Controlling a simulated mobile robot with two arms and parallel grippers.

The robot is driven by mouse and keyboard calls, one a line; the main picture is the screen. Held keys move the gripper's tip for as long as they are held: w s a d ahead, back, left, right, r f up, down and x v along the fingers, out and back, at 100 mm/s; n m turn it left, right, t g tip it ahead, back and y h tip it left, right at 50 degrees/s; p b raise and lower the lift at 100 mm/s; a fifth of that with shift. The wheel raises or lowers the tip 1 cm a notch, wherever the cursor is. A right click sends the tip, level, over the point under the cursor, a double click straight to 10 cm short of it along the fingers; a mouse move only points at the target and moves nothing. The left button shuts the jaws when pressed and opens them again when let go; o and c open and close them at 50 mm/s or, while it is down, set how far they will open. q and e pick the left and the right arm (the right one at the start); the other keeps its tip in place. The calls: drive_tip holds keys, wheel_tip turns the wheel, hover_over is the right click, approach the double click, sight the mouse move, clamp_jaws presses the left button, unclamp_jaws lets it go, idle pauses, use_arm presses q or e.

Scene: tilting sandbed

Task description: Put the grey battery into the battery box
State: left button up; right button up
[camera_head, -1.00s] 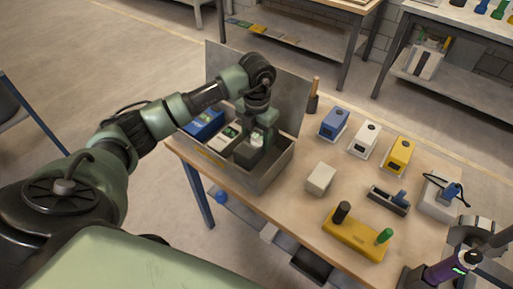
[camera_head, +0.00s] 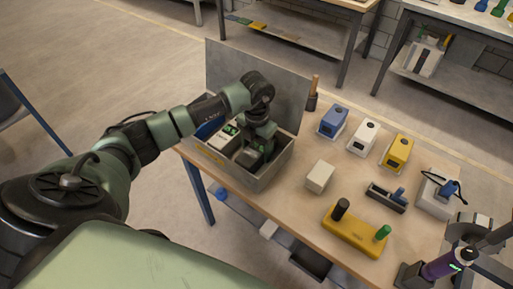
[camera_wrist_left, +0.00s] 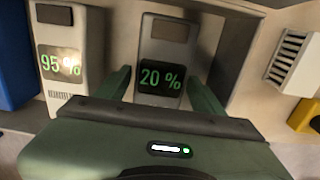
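The grey battery (camera_wrist_left: 165,60) shows a green "20 %" on its dark display in the left wrist view. It sits in the battery box (camera_head: 274,174), a grey open box with a raised lid, beside a white battery (camera_wrist_left: 68,55) reading "95 %". My left gripper (camera_wrist_left: 162,75) is over the box, its green fingers on either side of the grey battery, with a small gap visible on the left. It also shows in the head view (camera_head: 257,150), where it partly hides the battery.
A blue battery (camera_wrist_left: 14,55) is at the far left of the box. Blue, white and yellow devices (camera_head: 398,152) stand right of it, with a pale block (camera_head: 319,176) nearer. A yellow block (camera_head: 355,232) with black and green pegs is at the front.

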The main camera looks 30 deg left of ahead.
sight(257, 148)
use_arm(q)
drive_tip(key=shift+r, duration=0.1)
wheel_tip(257, 148, up, 12)
drive_tip(key=b, duration=0.2)
drive_tip(key=shift+b, duration=0.3)
idle(0.6)
